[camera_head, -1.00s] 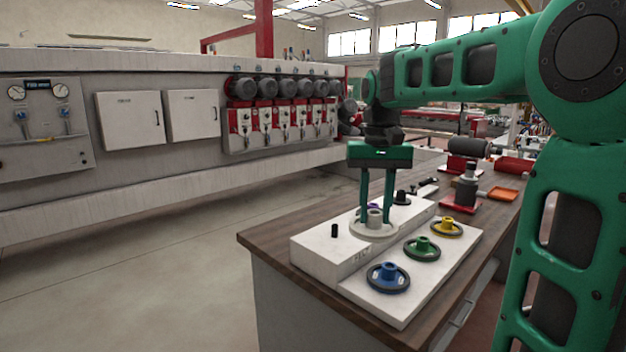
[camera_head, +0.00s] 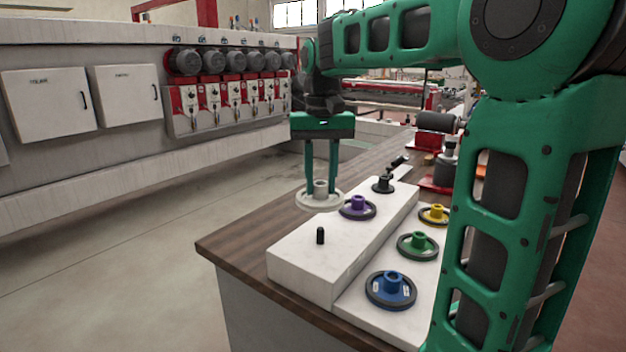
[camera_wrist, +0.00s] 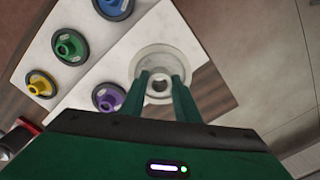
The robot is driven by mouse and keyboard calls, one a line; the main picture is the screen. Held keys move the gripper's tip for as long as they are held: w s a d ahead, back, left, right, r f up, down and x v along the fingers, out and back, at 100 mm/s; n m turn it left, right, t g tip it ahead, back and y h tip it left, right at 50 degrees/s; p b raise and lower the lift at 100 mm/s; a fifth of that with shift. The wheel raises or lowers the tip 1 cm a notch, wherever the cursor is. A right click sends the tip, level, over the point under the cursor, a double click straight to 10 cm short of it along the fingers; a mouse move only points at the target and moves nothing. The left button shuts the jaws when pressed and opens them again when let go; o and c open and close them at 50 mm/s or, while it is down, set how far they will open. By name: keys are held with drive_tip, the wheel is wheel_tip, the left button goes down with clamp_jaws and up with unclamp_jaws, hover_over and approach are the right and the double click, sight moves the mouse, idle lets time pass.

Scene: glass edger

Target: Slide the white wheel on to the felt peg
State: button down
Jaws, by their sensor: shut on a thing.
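My gripper (camera_head: 320,178) is shut on the hub of the white wheel (camera_head: 319,203) and holds it level in the air, at the far left edge of the raised white block. The white wheel also shows between the fingers in the wrist view (camera_wrist: 160,61). A bare dark peg (camera_head: 320,235) stands upright near the front end of the raised block, in front of and below the wheel. I take it for the felt peg, but I cannot read its label. In the wrist view this peg is not visible, hidden by the wheel or the fingers.
Blue (camera_head: 391,290), green (camera_head: 417,246) and yellow (camera_head: 434,214) wheels sit on the lower step. The wooden bench top (camera_head: 232,245) is clear at the left.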

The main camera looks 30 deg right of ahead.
idle(0.3)
drive_tip(key=m, duration=0.3)
hover_over(320, 229)
drive_tip(key=shift+w+d+f, duration=0.1)
drive_tip(key=shift+f, duration=2.8)
drive_tip(key=shift+f, duration=2.35)
drive_tip(key=c, duration=1.3)
unclamp_jaws()
wheel_tip(320, 229, up, 11)
drive_tip(key=shift+f, duration=0.2)
